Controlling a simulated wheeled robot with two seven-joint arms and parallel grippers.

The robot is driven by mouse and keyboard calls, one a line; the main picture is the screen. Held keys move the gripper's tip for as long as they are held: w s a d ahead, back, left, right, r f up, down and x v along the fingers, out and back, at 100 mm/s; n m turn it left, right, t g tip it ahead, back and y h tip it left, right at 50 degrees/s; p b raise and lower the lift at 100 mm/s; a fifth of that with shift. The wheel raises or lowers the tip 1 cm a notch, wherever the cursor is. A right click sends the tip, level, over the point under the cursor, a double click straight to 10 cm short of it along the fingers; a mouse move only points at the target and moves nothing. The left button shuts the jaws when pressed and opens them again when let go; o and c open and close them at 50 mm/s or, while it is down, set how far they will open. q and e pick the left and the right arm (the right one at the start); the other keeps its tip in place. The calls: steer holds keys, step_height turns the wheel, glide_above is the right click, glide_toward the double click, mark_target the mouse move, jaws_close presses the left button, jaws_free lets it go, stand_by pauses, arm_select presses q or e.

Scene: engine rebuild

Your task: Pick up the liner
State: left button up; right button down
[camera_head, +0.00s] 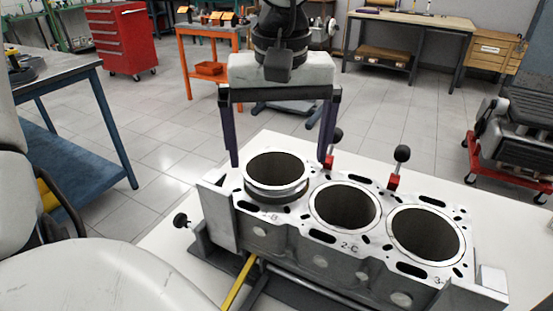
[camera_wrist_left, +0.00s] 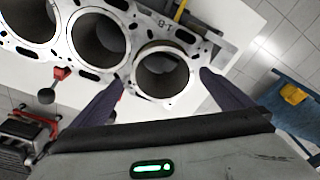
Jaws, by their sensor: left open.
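The liner (camera_head: 277,189) is a pale metal ring standing proud of the left-hand bore of the engine block (camera_head: 335,245). Its lower part is hidden in the bore. My left gripper (camera_head: 281,160) points down above and behind the liner, with its two dark fingers spread wide and nothing between them. In the left wrist view the liner (camera_wrist_left: 163,97) lies between the directions of the two fingertips of the left gripper (camera_wrist_left: 163,80), one on each side. I cannot tell whether either finger touches it. My right gripper is not in view.
The block sits on a white table (camera_head: 160,258). Two red clamps with black knobs (camera_head: 397,170) stand along its far edge, one close to the right finger. Two other bores (camera_head: 345,205) are open. A blue workbench (camera_head: 70,150) is at left, an orange table (camera_head: 205,70) behind.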

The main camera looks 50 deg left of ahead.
mark_target(276, 165)
arm_select(q)
steer(key=f, duration=0.2)
steer(key=a+f, duration=0.1)
steer(key=f, duration=0.1)
steer(key=shift+w+f, duration=0.15)
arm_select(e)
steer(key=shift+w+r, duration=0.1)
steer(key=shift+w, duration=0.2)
arm_select(q)
steer(key=shift+c, duration=0.4)
